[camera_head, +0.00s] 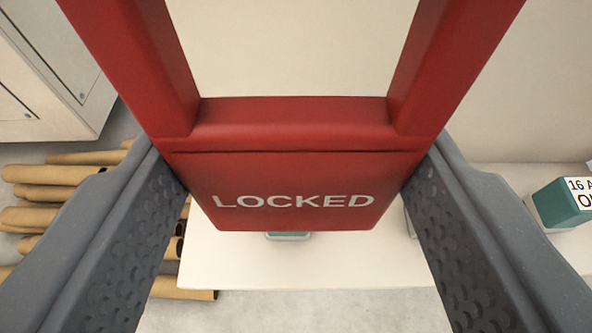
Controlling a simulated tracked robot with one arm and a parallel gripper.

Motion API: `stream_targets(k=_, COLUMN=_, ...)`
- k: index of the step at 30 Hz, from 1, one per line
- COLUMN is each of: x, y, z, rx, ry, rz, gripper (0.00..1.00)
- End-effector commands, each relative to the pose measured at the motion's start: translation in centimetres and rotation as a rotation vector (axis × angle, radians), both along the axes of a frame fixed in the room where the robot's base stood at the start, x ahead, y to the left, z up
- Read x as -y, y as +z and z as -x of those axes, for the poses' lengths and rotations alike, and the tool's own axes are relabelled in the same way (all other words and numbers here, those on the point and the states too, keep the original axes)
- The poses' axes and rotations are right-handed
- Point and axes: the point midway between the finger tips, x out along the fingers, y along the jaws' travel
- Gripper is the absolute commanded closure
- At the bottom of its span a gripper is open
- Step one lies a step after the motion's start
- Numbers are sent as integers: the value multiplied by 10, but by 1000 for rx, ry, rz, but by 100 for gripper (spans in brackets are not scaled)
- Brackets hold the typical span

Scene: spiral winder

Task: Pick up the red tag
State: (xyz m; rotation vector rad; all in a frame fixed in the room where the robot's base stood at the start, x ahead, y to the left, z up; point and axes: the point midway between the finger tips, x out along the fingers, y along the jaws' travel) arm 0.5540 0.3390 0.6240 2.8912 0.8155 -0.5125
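The red tag (290,165) fills the middle of the view. It has a flat lower block with "LOCKED" in pale letters and an open frame whose two bars run out of the top of the picture. My gripper (296,178) has one grey finger on each side of the tag. The inner faces of both fingers meet the block's side edges, so it is shut on the tag. The tag hides part of the white surface behind it.
A white surface (240,268) lies below, with a teal object (288,236) mostly hidden by the tag. A teal block with a white label (562,205) is at the right. Several brown cardboard tubes (45,174) lie at the left, near a pale cabinet (60,50).

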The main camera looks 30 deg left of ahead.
Motion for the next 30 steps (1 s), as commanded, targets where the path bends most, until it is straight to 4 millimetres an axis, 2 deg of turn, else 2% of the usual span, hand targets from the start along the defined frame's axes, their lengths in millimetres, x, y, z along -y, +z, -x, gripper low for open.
stream_targets(k=8, x=22, y=1, z=37, rx=-2, ry=1, rz=2, gripper=67)
stream_targets(k=20, x=31, y=5, z=52, rx=-2, ry=0, rz=0, gripper=67)
stream_targets(k=30, x=46, y=3, z=75, rx=-4, ry=1, rz=2, gripper=67)
